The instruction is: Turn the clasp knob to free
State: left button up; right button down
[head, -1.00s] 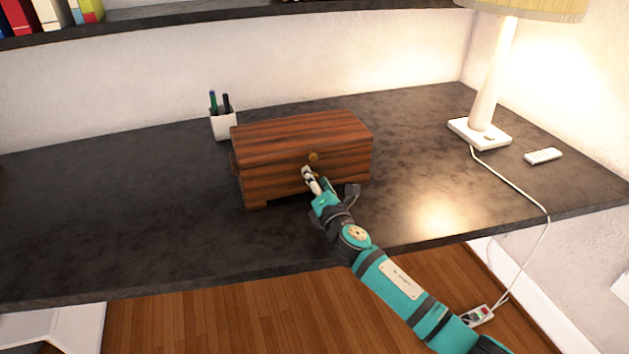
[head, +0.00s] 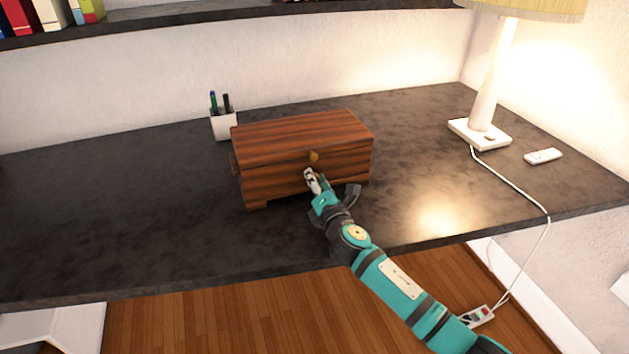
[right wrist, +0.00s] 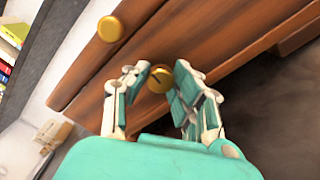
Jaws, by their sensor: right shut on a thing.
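A dark-striped wooden box (head: 275,170) with its lid closed stands on the desk. A round brass knob (head: 314,156) sits on the front of its lid; it also shows in the right wrist view (right wrist: 110,29). Below it, a smaller brass clasp knob (right wrist: 158,80) with a dark line across its face is on the box front. My right gripper (head: 312,177) is at the box front, its fingers (right wrist: 160,88) on either side of the clasp knob and shut on it. In the head view the fingers hide the clasp knob. My left gripper is out of view.
A white pen cup (head: 223,125) stands behind the box at its left. A lamp (head: 481,130) and a remote (head: 543,156) are at the right, with a white cord hanging over the desk edge. The dark desk (head: 120,210) is clear left of the box.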

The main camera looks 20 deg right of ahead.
jog(key=shift+f, duration=0.1)
jog(key=m, duration=0.8)
jog(key=shift+m, duration=0.4)
jog(key=m, duration=0.4)
jog(key=shift+p, duration=0.4)
jog(key=shift+m+p, duration=0.6)
jog(key=shift+m, duration=1.8)
jog(key=shift+f, duration=0.1)
jog(key=c, duration=1.3)
grip_release()
jog(key=shift+o, duration=1.2)
